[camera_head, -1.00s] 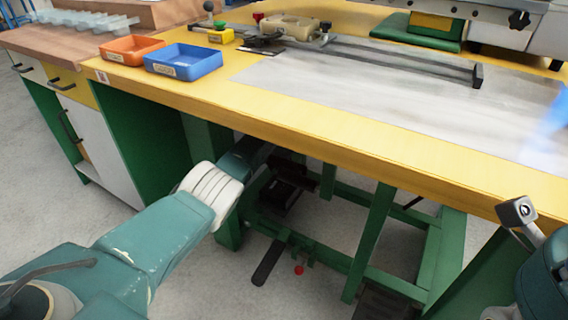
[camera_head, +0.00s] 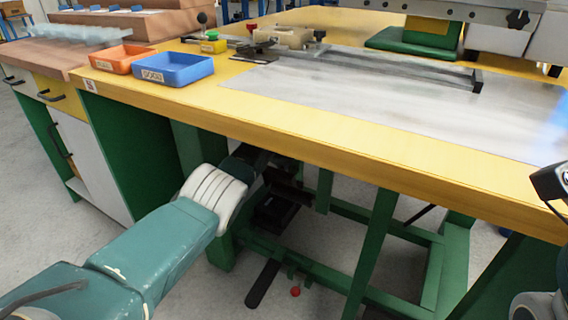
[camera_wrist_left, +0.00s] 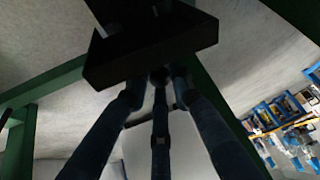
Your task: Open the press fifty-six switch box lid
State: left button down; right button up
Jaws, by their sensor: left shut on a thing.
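The press fifty-six switch box seems to be the dark box (camera_head: 276,212) under the table, but no label on it can be read. My left arm reaches under the table edge, and its gripper is mostly hidden in shadow there in the head view. In the left wrist view the fingers of my left gripper (camera_wrist_left: 160,78) close at the edge of a black, flat-sided piece (camera_wrist_left: 150,42), which looks like the box's lid. How far the lid is open cannot be told. Part of my right arm shows at the right edge, without its gripper.
The yellow table edge (camera_head: 330,147) runs above my left arm. Green frame legs (camera_head: 372,240) stand to its right. A dark pedal (camera_head: 262,284) and a red knob (camera_head: 295,292) are low down. Orange (camera_head: 122,62) and blue (camera_head: 175,74) trays lie on top.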

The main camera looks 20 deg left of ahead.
pick_arm(q)
jog(key=shift+w+d+r+t, duration=0.1)
jog(key=shift+w+r+t, duration=0.15)
jog(key=shift+w, duration=0.25)
jog(key=shift+w+d+r+t, duration=0.15)
jog(key=shift+w+t, duration=0.1)
jog(key=shift+w, duration=0.25)
jog(key=c, duration=1.8)
grip_release()
jog(key=shift+a, duration=0.1)
jog(key=shift+x, duration=0.85)
jog(key=shift+s+r, duration=0.15)
jog(key=shift+s, duration=0.1)
jog(key=shift+v, duration=6)
jog(key=shift+w, duration=0.1)
